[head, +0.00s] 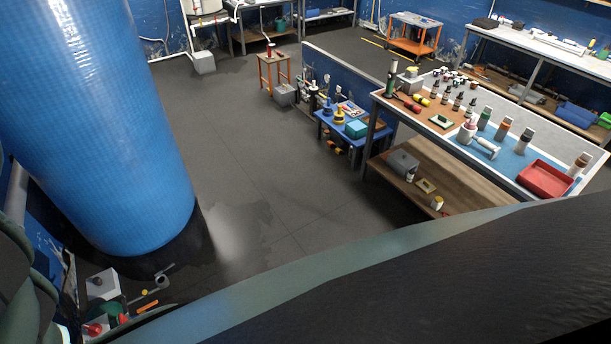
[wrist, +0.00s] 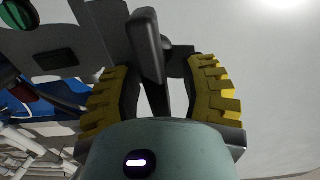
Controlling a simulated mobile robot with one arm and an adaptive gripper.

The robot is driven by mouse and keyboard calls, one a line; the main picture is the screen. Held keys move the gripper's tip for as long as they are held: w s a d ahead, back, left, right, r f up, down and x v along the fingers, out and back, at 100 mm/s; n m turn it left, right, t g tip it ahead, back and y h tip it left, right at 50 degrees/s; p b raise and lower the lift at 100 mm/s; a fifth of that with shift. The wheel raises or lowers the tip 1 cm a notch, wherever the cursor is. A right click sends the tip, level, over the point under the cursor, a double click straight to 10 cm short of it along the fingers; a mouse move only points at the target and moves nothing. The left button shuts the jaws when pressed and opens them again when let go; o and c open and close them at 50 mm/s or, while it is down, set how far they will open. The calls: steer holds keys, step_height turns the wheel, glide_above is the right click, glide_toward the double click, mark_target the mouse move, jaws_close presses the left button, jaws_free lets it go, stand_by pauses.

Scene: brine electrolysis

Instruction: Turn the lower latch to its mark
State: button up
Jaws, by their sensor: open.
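My gripper (wrist: 162,88) is open in the wrist view, with one yellow ridged finger on each side. A dark lever-like handle (wrist: 148,45) runs between the fingers, with visible gaps to both. It looks like a latch, but I cannot tell whether it is the lower one. Behind it is a grey bracket or plate (wrist: 65,45) with a dark rectangular opening. I cannot make out a mark. Neither the gripper nor this handle can be made out in the head view.
A green round part (wrist: 18,14) lies at the wrist view's upper left. In the head view, a large blue cylinder (head: 95,120) stands at left, above small fittings with a red knob (head: 93,329). A workbench with a red tray (head: 545,178) is at right. The middle floor is clear.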

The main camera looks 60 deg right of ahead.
steer(key=shift+a, duration=0.1)
jaws_close()
stand_by(0.4)
stand_by(0.3)
